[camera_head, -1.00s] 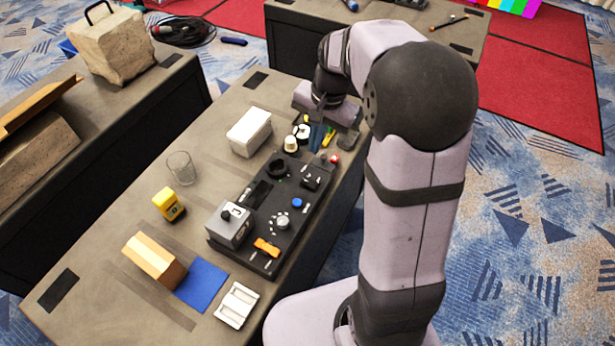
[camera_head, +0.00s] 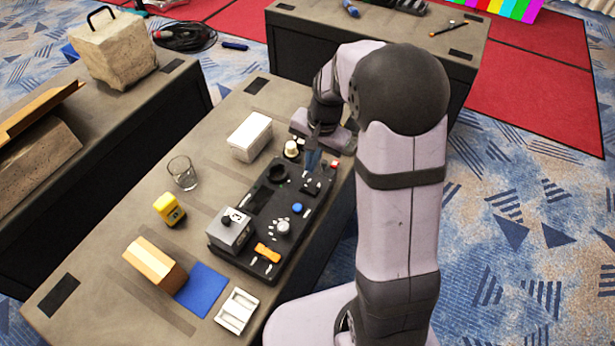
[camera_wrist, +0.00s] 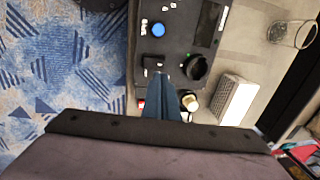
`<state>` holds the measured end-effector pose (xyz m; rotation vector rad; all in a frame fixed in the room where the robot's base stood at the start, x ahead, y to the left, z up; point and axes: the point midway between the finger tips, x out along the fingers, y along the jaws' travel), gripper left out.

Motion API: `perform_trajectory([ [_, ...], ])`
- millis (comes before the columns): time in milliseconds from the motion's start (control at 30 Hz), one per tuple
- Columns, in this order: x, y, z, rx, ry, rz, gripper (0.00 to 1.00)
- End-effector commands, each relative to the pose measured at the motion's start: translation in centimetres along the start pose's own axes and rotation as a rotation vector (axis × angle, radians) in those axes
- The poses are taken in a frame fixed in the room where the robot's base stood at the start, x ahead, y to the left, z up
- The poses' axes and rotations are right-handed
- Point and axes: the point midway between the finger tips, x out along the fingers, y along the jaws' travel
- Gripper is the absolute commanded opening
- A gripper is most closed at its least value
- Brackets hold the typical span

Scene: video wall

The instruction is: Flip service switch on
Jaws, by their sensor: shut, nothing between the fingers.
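The black control panel (camera_head: 262,222) lies on the table and also shows in the wrist view (camera_wrist: 176,28). A small black switch block (camera_head: 311,187) sits near its far right end; in the wrist view the block (camera_wrist: 153,64) has pale marks. No label is readable, so I cannot tell for sure which control is the service switch. My gripper (camera_head: 313,160) points down over the panel's far end, close to this block. In the wrist view its blue fingertips (camera_wrist: 163,78) are together and empty, right beside the block. I cannot tell whether they touch it.
Near the fingers are a black ring (camera_wrist: 197,67), a cream knob (camera_wrist: 190,101) and a red button (camera_head: 335,163). A blue button (camera_head: 297,208), grey box (camera_head: 230,231) and orange switch (camera_head: 267,252) are on the panel. A white box (camera_head: 250,137) and glass (camera_head: 183,174) stand left.

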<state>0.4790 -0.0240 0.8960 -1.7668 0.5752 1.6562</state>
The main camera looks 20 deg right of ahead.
Motion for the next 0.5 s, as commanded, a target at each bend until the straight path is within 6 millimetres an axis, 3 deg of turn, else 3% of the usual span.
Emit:
perform_trajectory([
  [200,4.0,0.1,0.2,0.001,-0.004,0.003,0.00],
  [500,7.1,0.0,0.1,0.001,-0.001,0.001,0.00],
])
